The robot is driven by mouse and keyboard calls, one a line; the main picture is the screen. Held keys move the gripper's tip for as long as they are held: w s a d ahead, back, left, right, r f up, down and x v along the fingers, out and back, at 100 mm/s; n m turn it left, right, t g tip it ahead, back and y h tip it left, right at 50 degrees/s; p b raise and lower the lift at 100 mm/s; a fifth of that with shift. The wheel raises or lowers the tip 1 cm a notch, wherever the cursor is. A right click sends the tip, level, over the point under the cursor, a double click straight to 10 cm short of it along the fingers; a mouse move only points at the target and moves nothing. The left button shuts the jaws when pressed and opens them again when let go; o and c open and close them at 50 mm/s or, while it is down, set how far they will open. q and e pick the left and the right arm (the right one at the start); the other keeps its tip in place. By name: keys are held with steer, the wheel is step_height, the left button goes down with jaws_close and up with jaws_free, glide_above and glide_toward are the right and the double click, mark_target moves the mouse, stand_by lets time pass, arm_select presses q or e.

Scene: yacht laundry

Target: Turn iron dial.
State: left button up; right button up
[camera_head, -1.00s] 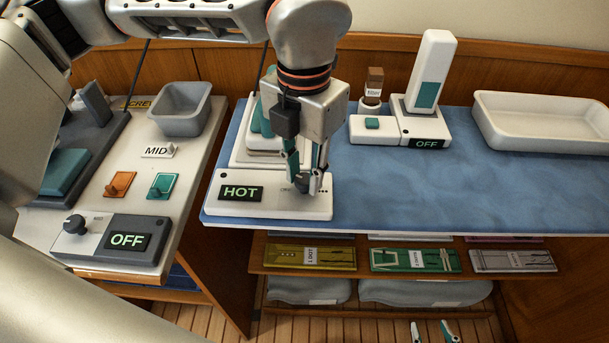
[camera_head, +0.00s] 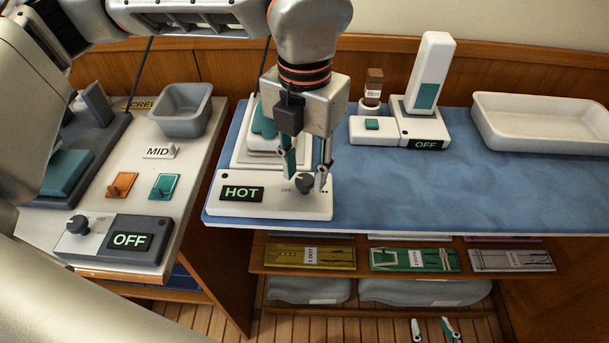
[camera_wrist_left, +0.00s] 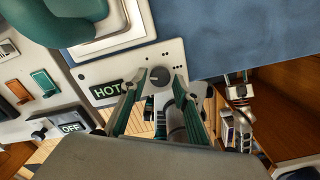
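The iron station's white base (camera_head: 225,208) sits at the blue board's front left corner, with a lit display (camera_head: 241,193) reading HOT. Its dark round dial (camera_head: 305,183) is to the right of the display; the wrist view shows the dial (camera_wrist_left: 160,76) from above. My left gripper (camera_head: 306,181) is open, one finger on either side of the dial. In the wrist view a gap shows between the dial and each fingertip. The iron (camera_head: 262,122), teal and white, stands behind, partly hidden by my arm. My right gripper (camera_head: 433,330) is low at the bottom edge, fingers apart and empty.
A grey unit (camera_head: 120,240) at left has its own dial and an OFF display. A white device (camera_head: 425,90) with an OFF display and a bottle (camera_head: 374,85) stand behind right. A white tray (camera_head: 540,135) is far right. The blue board (camera_head: 420,190) is clear mid-right.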

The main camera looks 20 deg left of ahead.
arm_select(q)
steer(key=shift+r+p, duration=1)
steer(key=shift+r, duration=1.05)
arm_select(e)
steer(key=r, duration=0.1)
steer(key=w+r, duration=0.1)
steer(key=r, duration=0.1)
steer(key=shift+r, duration=0.25)
steer(key=shift+w, duration=0.1)
